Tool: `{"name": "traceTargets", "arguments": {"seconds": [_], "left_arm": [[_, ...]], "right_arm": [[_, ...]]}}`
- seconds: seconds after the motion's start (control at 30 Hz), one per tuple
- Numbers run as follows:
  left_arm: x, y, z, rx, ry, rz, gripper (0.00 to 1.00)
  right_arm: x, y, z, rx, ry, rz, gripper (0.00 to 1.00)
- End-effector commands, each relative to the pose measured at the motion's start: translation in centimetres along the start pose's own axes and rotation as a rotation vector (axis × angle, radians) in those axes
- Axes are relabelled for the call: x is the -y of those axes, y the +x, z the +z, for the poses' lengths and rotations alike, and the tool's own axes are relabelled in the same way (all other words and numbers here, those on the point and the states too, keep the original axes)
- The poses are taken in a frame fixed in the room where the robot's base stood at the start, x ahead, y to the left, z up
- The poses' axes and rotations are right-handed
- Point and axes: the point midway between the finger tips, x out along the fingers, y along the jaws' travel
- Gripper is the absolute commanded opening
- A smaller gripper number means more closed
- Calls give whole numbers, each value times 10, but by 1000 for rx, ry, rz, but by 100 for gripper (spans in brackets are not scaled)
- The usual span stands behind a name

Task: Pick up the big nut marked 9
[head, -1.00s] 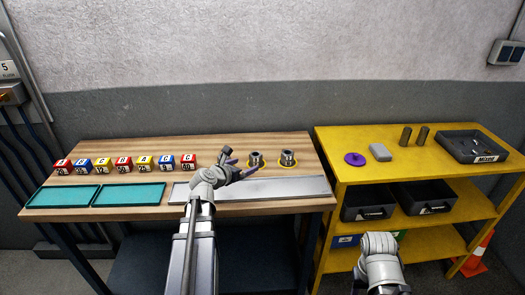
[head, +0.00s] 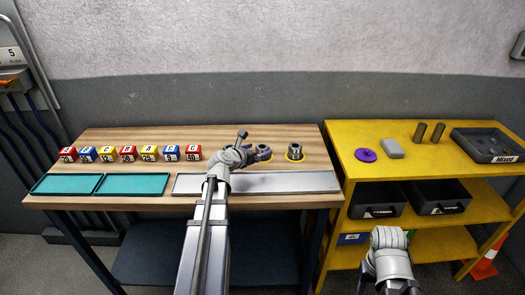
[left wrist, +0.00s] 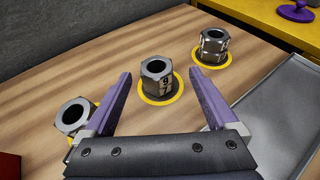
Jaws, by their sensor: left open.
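The big nut marked 9 (left wrist: 157,82) is a grey metal hex nut standing on a yellow ring on the wooden bench. In the left wrist view it stands between and beyond my open fingers; no contact shows. In the head view a nut (head: 263,152) shows just right of my left gripper (head: 248,155), partly covered. My left gripper also shows in the left wrist view (left wrist: 161,75), with two purple fingers wide apart and nothing held. Another hex nut (left wrist: 74,115) stands left, partly behind the left finger.
A third, stepped nut (head: 295,151) stands on its own ring to the right. A grey metal tray (head: 290,183) lies in front of the nuts. Several lettered blocks (head: 127,153) and teal trays (head: 132,184) are at left. A yellow shelf (head: 345,145) stands at right.

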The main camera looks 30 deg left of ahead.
Motion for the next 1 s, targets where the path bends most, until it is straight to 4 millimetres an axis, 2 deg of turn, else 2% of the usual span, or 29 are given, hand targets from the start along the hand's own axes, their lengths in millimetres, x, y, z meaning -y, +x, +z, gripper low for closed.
{"name": "traceTargets", "arguments": {"seconds": [0.03, 0.23, 0.5, 1.0], "left_arm": [[-3, 11, -1, 0, 0, -1, 92], [-6, 39, -1, 0, 1, -1, 92], [-5, 41, 1, 0, 0, 1, 92], [-5, 40, 1, 0, 0, 1, 36]], "right_arm": [[0, 5, 0, 0, 0, 0, 50], [2, 15, -1, 0, 0, 0, 50], [1, 15, -1, 0, 0, 0, 50], [1, 15, -1, 0, 0, 0, 50]]}}
